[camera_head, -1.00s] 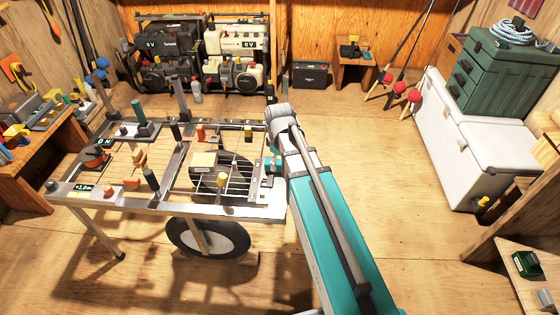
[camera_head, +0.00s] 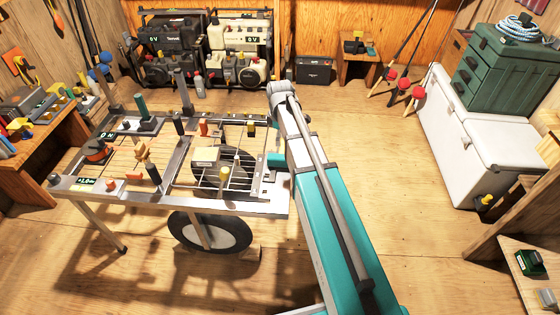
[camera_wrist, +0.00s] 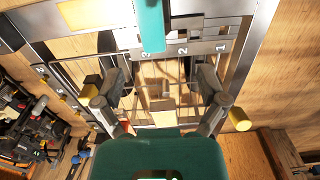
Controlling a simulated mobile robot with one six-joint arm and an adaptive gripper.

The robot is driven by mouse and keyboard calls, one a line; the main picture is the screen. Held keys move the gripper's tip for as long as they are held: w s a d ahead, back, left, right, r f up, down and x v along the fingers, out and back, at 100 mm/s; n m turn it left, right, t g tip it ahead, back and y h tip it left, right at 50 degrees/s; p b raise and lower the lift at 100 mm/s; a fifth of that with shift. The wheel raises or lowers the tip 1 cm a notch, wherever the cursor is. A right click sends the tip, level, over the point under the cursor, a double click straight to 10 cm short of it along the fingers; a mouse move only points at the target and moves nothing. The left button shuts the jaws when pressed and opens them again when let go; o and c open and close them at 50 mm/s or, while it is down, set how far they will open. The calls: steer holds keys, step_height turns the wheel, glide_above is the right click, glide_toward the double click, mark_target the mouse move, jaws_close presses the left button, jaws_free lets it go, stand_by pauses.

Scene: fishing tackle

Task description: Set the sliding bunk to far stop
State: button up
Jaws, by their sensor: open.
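The boat trailer frame (camera_head: 215,205) stands at left centre in the head view. In the wrist view a metal plate (camera_wrist: 195,48) marked 1, 2 and 3 runs across the top of the picture. The bar lies beyond the fingertips. In the head view my arm hides the gripper.
Posts and knobs rise from the trailer, such as a dark post (camera_head: 152,173) and a yellow knob (camera_head: 222,173). A workbench (camera_head: 45,160) stands at left, engines (camera_head: 235,60) at the back, a white cooler (camera_head: 470,150) at right. The floor right of my arm is clear.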

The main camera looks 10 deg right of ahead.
mark_target(280, 156)
steer(key=shift+w+d+n, duration=0.15)
steer(key=shift+w+n, duration=0.15)
steer(key=shift+w, duration=0.4)
steer(key=shift+f, duration=0.25)
step_height(280, 156, down, 13)
steer(key=b, duration=1.3)
steer(key=shift+f+b, duration=0.2)
steer(key=shift+b, duration=0.15)
jaws_close()
steer(key=w+d, duration=0.1)
steer(key=w, duration=0.3)
steer(key=w+d, duration=0.2)
steer(key=w, duration=0.3)
steer(key=w+d, duration=0.1)
steer(key=w, duration=0.4)
steer(key=shift+d, duration=0.3)
